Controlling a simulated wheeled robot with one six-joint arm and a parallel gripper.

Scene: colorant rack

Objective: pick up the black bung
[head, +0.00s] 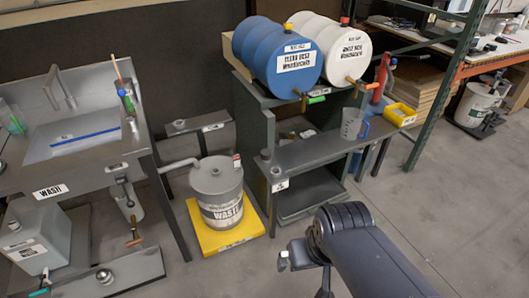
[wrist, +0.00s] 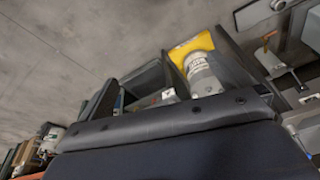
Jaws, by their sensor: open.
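I cannot tell for sure which small dark piece is the black bung. A small dark round piece (head: 265,155) stands on the near left end of the grey bench, with another dark piece (head: 276,171) close in front of it. My dark arm reaches in from the bottom right of the head view, with its bend in front of the bench. My gripper's fingers do not show clearly in either view. In the wrist view a large dark part of my own arm fills the bottom, and no bung can be made out.
A grey waste drum (head: 217,190) stands on a yellow base (head: 211,238); the drum also shows in the wrist view (wrist: 203,75). Blue (head: 280,55) and white (head: 335,45) drums lie on the rack.

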